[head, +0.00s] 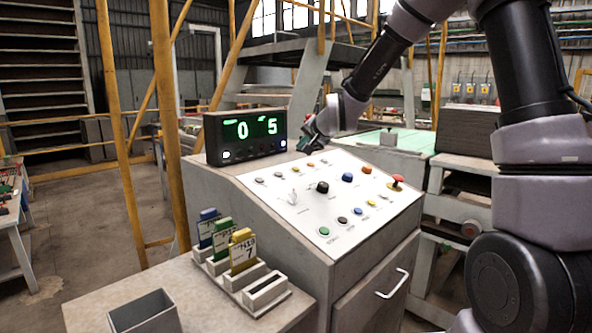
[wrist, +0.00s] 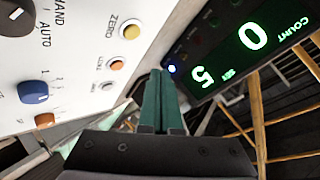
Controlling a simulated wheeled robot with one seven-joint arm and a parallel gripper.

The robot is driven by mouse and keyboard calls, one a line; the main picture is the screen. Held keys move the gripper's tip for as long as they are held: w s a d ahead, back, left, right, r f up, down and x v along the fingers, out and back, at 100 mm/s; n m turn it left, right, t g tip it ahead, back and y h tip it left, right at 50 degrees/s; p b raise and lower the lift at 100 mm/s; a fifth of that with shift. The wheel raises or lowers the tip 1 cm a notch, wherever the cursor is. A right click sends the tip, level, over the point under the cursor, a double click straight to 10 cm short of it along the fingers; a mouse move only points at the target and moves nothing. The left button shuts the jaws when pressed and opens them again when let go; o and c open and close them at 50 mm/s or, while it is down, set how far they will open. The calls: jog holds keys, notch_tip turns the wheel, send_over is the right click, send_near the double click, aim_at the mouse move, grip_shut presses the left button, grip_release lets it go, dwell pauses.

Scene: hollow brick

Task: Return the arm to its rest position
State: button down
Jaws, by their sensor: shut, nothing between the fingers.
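My gripper (head: 308,144) is at the back edge of the sloped control panel (head: 270,190), just right of the counter display (head: 245,136). In the wrist view its two green fingers (wrist: 160,100) are together with nothing between them. The display shows green digits 0 and 5, and it also shows in the wrist view (wrist: 240,60). The fingertips appear close to the display's lit blue-white button (wrist: 172,69); I cannot tell whether they touch it. My arm reaches in from the right over the panel.
The panel carries several coloured buttons, a black knob (head: 322,187) and a red mushroom button (head: 397,181). Yellow posts (head: 165,120) stand behind left. Open floor lies left.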

jog(key=s+d+r+n+h, duration=0.1)
jog(key=s+d+r+h, duration=0.1)
jog(key=s+d+r, duration=0.45)
jog(key=s+d+r+g, duration=0.1)
jog(key=s+d, duration=0.4)
jog(key=s, duration=0.4)
jog(key=s+d+r+g, duration=0.1)
jog(key=s+d, duration=0.4)
jog(key=s, duration=0.4)
jog(key=s+d+r+g+h, duration=0.1)
jog(key=s+d, duration=0.4)
jog(key=s, duration=0.4)
jog(key=shift+s+d+g, duration=0.2)
jog(key=shift+g, duration=0.2)
jog(key=shift+r, duration=0.1)
